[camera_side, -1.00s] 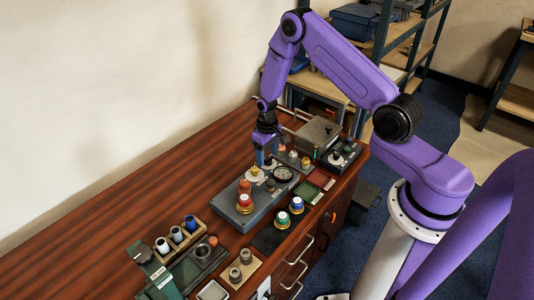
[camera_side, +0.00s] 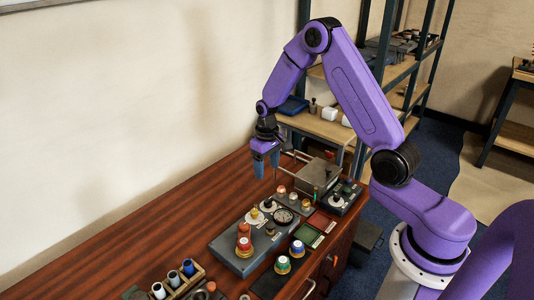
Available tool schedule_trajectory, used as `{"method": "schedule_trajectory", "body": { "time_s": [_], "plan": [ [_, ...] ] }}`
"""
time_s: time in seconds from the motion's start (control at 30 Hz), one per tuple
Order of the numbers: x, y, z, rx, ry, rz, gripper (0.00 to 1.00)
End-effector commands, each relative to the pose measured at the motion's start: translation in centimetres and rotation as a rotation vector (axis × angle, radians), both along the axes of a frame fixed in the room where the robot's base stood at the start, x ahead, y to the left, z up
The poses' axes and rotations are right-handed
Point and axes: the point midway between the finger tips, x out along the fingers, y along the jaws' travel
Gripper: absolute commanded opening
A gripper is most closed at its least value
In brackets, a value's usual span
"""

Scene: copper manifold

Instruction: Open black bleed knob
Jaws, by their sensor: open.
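A grey manifold block (camera_side: 233,254) lies on the wooden bench with several knobs and a round gauge (camera_side: 283,216) on it. A small dark knob on a pale disc (camera_side: 268,204), which looks like the black bleed knob, sits at the block's back edge. I cannot tell how far it is turned. A brass-coloured knob on another pale disc (camera_side: 254,215) is just left of it. My gripper (camera_side: 266,172) hangs pointing down above the dark knob, apart from it. Its blue fingers are open, with nothing seen between them.
Stacked red knobs (camera_side: 244,239) stand on the block's front left. Blue- and green-topped knobs (camera_side: 283,264) stand on a dark mat. A grey box (camera_side: 318,176) with a rail stands behind right. A rack of cylinders (camera_side: 175,282) is front left. The bench's left side is clear.

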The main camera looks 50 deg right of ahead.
Motion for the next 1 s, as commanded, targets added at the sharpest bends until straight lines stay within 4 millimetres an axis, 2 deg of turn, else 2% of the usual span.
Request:
{"method": "schedule_trajectory", "body": {
  "time_s": [0.1, 0.3, 0.77, 0.87, 1.0],
  "plan": [
    [0.1, 0.0, 2.1, 0.000, -0.005, -0.001, 0.66],
    [0.1, -0.1, 4.2, 0.000, -0.002, -0.002, 0.66],
    [0.0, 0.1, 4.8, 0.000, -0.001, 0.002, 0.66],
    [-0.3, 0.8, 5.2, 0.000, -0.002, 0.025, 0.66],
    [-1.5, 3.4, 6.7, 0.000, -0.005, 0.106, 0.66]
  ]
}}
